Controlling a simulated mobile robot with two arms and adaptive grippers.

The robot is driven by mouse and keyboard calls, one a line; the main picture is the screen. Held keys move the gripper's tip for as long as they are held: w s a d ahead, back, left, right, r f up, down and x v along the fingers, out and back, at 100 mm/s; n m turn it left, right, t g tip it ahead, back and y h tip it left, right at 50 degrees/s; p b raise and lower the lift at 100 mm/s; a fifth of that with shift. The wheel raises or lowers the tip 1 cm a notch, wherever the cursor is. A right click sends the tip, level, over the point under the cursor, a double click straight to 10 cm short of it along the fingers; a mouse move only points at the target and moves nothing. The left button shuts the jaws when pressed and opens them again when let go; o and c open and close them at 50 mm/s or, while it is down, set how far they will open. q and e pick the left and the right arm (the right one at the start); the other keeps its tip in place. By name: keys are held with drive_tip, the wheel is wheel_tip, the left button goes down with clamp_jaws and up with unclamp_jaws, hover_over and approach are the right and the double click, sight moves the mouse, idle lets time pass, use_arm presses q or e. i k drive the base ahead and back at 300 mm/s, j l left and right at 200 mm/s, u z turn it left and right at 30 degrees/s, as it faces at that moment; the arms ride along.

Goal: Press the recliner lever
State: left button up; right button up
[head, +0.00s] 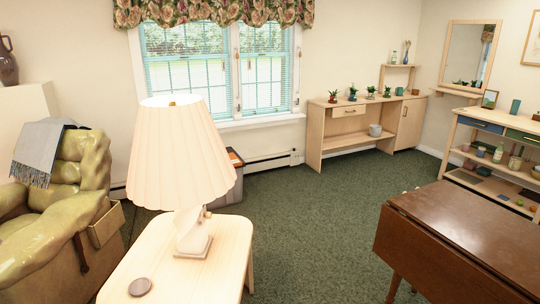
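A glossy olive-green recliner (65,215) stands at the far left, with a grey fringed throw (42,150) over the top of its back. A slim dark brown piece (81,252) shows low on the side facing me, below the armrest; it may be the lever, but it is too small to tell. A tan box-like part (105,225) is at the recliner's right side. The recliner's left and lower parts are cut off by the frame. Neither of my grippers is in view.
A pale wooden side table (225,250) with a pleated lamp (180,150) and a round coaster (140,287) stands right of the recliner, close to me. A dark bin (228,180) is behind. A brown drop-leaf table (455,240) is at right. Green carpet (320,220) is clear between.

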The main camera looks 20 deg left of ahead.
sight(86, 268)
drive_tip(key=i+l+u, duration=0.2)
drive_tip(key=u, duration=0.3)
drive_tip(key=i+l+u, duration=0.6)
drive_tip(key=l+u, duration=0.15)
drive_tip(key=u, duration=0.2)
drive_tip(key=i+l+u, duration=0.15)
drive_tip(key=l+u, duration=0.35)
